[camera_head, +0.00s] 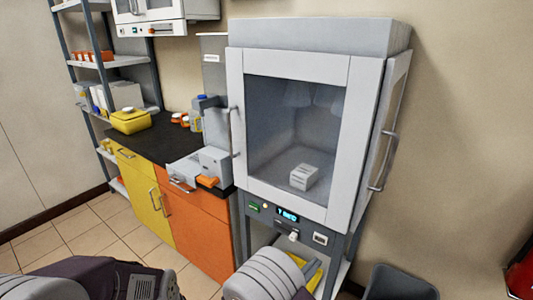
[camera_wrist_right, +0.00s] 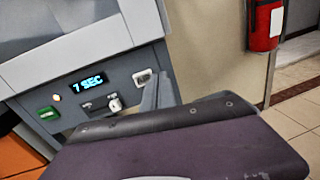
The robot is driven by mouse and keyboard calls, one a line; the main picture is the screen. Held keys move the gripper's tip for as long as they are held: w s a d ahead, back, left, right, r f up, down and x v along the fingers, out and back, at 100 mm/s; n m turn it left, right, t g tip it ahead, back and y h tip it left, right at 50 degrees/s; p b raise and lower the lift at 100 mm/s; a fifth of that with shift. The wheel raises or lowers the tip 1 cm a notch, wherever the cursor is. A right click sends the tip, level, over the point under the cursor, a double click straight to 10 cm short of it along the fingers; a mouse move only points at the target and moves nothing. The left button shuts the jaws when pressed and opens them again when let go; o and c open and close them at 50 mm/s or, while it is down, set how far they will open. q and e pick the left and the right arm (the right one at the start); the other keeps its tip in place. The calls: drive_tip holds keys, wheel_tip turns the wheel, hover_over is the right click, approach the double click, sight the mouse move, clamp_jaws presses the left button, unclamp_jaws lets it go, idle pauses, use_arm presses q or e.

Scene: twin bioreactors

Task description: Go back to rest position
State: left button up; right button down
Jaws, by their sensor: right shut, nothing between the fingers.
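My right arm (camera_head: 265,277) shows as pale rounded links at the bottom middle of the head view, in front of the lower part of the glass-fronted cabinet (camera_head: 375,40). In the right wrist view, my right gripper (camera_wrist_right: 180,138) is a dark purple body across the bottom, shut and empty. The display (camera_wrist_right: 90,81) reads 7 SEC. A dark part of my left arm (camera_head: 90,280) is at the bottom left; its fingers are out of view.
A white block (camera_head: 304,177) is inside the cabinet, behind its shut glass door. A black counter (camera_head: 155,140) with a yellow box (camera_head: 130,121) stands to the left. A dark bin (camera_head: 400,284) stands right of the cabinet. A red extinguisher (camera_wrist_right: 266,25) hangs further right.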

drive_tip(key=s+d+r+m+g+h, duration=0.1)
drive_tip(key=s+d+r+m+g, duration=0.1)
drive_tip(key=d+m+g, duration=0.35)
drive_tip(key=s+d+r+m+g+h, duration=0.2)
drive_tip(key=s+d+r+m+g, duration=0.1)
drive_tip(key=d, duration=0.6)
drive_tip(key=s+d+f+m+g+y, duration=0.2)
drive_tip(key=s+m+g+y, duration=0.15)
drive_tip(key=s, duration=0.25)
drive_tip(key=s+d+f+m+g+y, duration=0.2)
drive_tip(key=s+f+m+g, duration=0.15)
drive_tip(key=s+m, duration=0.2)
drive_tip(key=a+f+m+t+y, duration=0.2)
drive_tip(key=a+f+m+y, duration=0.3)
drive_tip(key=a+m+y, duration=0.6)
drive_tip(key=w+a+r+n+t+p, duration=0.1)
drive_tip(key=r+p, duration=0.6)
drive_tip(key=w+a+r+n+t+p, duration=0.1)
drive_tip(key=a+r+p, duration=0.1)
drive_tip(key=r+p, duration=0.5)
drive_tip(key=shift+w+a+r+p, duration=0.25)
drive_tip(key=shift+w+r+p, duration=0.1)
drive_tip(key=shift+p, duration=0.2)
